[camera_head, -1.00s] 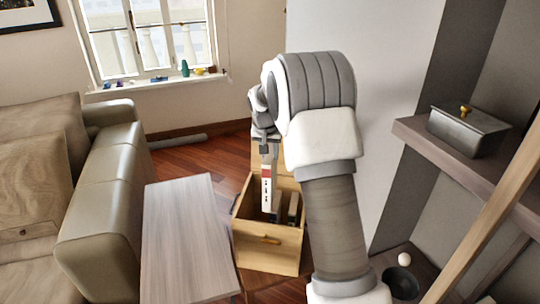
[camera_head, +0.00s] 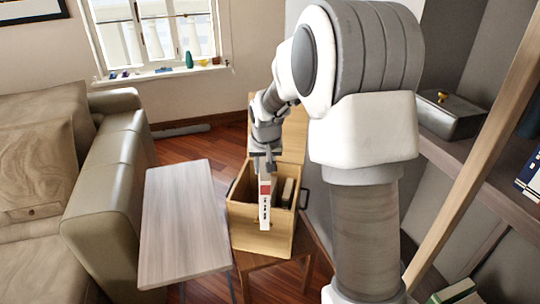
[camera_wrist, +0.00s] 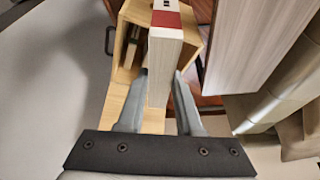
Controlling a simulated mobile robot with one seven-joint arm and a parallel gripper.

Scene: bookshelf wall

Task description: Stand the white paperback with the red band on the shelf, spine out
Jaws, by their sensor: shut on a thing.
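The white paperback with the red band (camera_head: 265,205) hangs upright from my gripper (camera_head: 264,163). In the head view it overlaps the front wall of an open wooden box (camera_head: 260,242); its lower end shows in front of that wall. In the wrist view the book (camera_wrist: 160,55), with its red band, lies between the two fingers of my gripper (camera_wrist: 160,82), which are shut on it. The shelf (camera_head: 497,190) is at the right, partly hidden by my arm and a slanted wooden bar.
Other books (camera_head: 285,192) stand in the wooden box. The box rests on a brown stool (camera_head: 290,270) beside a bare grey table (camera_head: 185,220). A green book (camera_head: 455,292) lies lower right.

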